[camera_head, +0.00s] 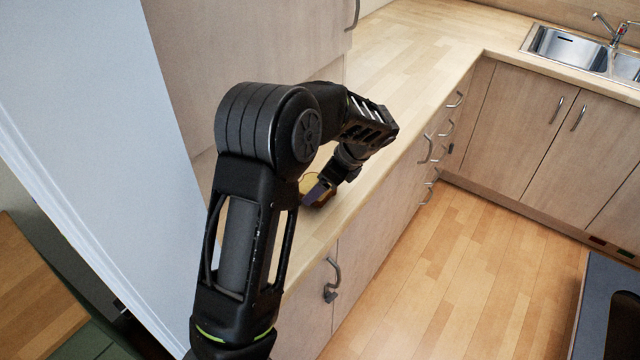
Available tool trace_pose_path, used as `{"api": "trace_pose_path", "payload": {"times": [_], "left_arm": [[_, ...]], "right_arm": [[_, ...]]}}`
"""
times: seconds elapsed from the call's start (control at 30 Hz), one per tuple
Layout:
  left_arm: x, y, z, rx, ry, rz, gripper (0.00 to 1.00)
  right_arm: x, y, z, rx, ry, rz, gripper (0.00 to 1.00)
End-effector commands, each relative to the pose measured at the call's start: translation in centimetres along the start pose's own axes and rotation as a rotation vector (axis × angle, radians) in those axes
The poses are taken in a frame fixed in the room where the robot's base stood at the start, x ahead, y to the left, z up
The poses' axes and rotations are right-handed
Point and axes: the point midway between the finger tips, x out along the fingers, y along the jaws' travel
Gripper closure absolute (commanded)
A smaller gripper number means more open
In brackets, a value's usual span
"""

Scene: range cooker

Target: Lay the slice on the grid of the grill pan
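A yellow and brown piece that looks like the slice (308,181) is on or just above the wooden worktop, beside the tall white panel. My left gripper (316,193) points down at it from above right, and its finger covers part of it. I cannot tell whether the fingers are shut on the slice or only in front of it. My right gripper is out of view. I see no grill pan or grid in this view.
The wooden worktop (420,40) runs back to a steel sink (570,50). Cabinets with handles stand below it. A tall white panel (100,100) stands at left. A dark grey-edged unit (600,300) is at lower right. The wooden floor (470,270) between is clear.

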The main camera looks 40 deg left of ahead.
Motion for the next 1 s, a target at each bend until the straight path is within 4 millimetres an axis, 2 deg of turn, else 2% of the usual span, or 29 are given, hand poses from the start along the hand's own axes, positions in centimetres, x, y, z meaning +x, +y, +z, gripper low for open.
{"api": "trace_pose_path", "payload": {"times": [0.1, 0.43, 0.47, 0.7, 1.0], "left_arm": [[0.71, 0.04, -0.34, 0.000, 0.000, 0.000, 0.59], [1.02, 0.03, -0.54, 0.000, 0.000, 0.000, 0.59], [1.02, 0.03, -0.55, 0.000, 0.000, 0.000, 0.19], [0.94, 0.03, -0.51, 0.000, 0.000, 0.000, 0.00], [0.69, 0.01, -0.38, -0.001, 0.001, 0.000, 0.00]], "right_arm": [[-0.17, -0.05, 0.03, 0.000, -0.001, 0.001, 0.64], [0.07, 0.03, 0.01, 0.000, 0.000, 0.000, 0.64], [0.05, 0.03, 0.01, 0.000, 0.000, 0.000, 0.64], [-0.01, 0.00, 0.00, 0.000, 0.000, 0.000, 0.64], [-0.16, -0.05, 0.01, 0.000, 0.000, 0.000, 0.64]]}}
